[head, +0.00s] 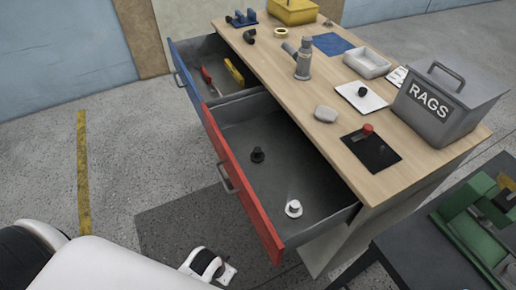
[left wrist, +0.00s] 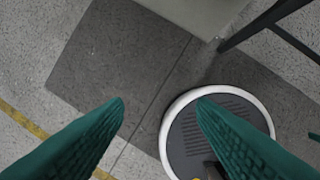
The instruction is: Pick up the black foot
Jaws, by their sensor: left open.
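The black foot (head: 257,155) stands in the open red-fronted drawer (head: 300,170), toward the drawer's left side in the head view. A similar white foot (head: 293,208) stands in the same drawer, nearer its front right corner. My left gripper shows in the left wrist view (left wrist: 161,103) as two green fingers spread wide apart with nothing between them, above the floor. In the head view a white part of my left arm is at the bottom, in front of the drawer; its fingers cannot be made out there. My right gripper is not in view.
A blue-fronted drawer (head: 190,78) is open above, holding red and yellow tools. The wooden top (head: 330,90) carries a grey RAGS bin (head: 440,108), a soap-like block (head: 325,113), a black pad (head: 380,155) and a white tray (head: 368,62). A green machine (head: 475,225) stands at right.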

